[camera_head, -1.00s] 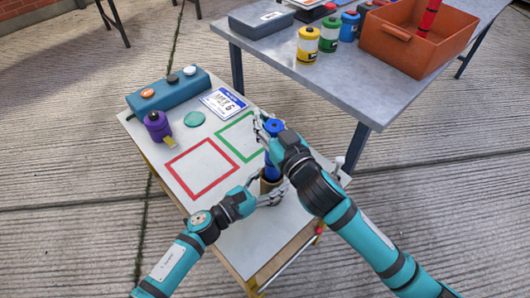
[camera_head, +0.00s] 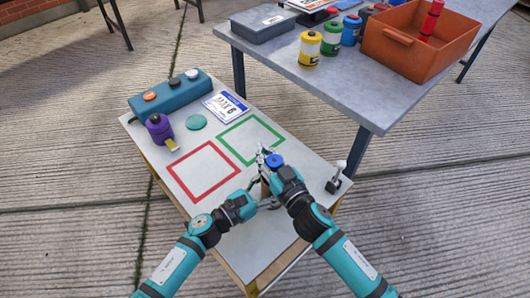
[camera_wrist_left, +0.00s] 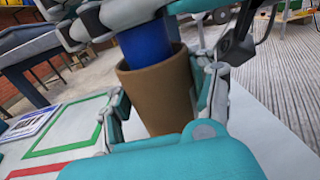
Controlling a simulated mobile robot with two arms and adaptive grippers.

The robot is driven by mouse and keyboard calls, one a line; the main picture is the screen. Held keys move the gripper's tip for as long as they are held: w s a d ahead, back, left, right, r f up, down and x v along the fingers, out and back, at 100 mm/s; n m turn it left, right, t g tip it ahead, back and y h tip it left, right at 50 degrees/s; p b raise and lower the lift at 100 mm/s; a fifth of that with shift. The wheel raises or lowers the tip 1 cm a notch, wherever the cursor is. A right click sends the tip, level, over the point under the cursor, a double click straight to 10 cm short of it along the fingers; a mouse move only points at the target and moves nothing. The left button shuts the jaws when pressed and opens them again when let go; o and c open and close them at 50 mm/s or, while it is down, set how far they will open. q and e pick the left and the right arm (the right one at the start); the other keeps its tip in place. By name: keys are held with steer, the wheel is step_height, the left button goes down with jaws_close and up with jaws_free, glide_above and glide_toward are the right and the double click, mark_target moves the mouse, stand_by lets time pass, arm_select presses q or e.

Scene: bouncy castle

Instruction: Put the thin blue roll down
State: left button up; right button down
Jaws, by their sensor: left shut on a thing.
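The thin blue roll (camera_head: 275,161) shows its round top end beside my right gripper (camera_head: 267,163) in the head view. In the left wrist view the blue roll (camera_wrist_left: 146,45) goes down into the open top of a brown tube (camera_wrist_left: 158,88); its lower end is hidden inside. My left gripper (camera_wrist_left: 165,108) is shut on the brown tube, one finger on each side. In the head view the left gripper (camera_head: 264,193) is low over the small table, partly covered. My right gripper's grey fingers are at the roll's upper part; whether they grip it is unclear.
A grey table with an orange crate (camera_head: 385,50) stands behind.

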steer(key=shift+f, duration=0.15)
steer(key=c, duration=1.5)
jaws_free()
steer(key=v, duration=1.2)
steer(key=shift+r, duration=0.25)
arm_select(q)
steer(key=o, duration=1.7)
